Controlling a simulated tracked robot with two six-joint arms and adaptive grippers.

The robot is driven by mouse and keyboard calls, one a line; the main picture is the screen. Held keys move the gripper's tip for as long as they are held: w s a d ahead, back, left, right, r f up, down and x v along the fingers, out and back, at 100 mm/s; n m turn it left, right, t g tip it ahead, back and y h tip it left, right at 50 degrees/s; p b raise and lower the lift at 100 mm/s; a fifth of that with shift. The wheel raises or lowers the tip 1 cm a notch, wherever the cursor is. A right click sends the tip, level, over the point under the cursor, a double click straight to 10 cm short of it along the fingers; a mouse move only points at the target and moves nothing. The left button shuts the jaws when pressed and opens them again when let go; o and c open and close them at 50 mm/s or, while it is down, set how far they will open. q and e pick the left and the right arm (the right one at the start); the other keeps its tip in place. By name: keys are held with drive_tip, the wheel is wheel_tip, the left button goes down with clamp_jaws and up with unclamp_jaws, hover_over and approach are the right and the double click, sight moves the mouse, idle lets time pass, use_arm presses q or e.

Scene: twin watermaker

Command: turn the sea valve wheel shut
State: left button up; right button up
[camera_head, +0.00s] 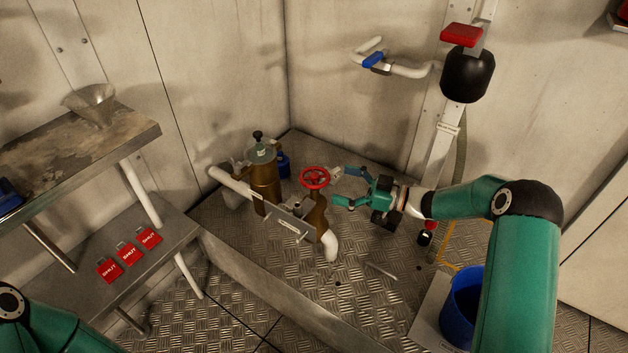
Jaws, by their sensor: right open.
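The red sea valve wheel (314,178) sits on top of a brown bronze valve body (318,213), joined to a white pipe. My right gripper (341,187) reaches in from the right, just right of the wheel. Its fingers are spread and point left toward the wheel, with nothing seen between them. I cannot tell whether a fingertip touches the rim. My left arm (50,325) shows only in part at the lower left corner, and its gripper is out of view.
A bronze strainer (263,175) stands left of the valve. Several red SHUT tags (129,254) lie on the lower shelf at left. A funnel (92,103) stands on the upper shelf. A blue bucket (460,310) stands at lower right. A blue-handled pipe (385,65) is on the back wall.

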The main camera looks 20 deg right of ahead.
sight(300, 174)
drive_tip(key=b+x, duration=0.1)
drive_tip(key=x, duration=0.6)
drive_tip(key=c, duration=1.5)
drive_tip(key=shift+a, duration=0.2)
drive_tip(key=shift+c, duration=0.5)
drive_tip(key=shift+d, duration=0.1)
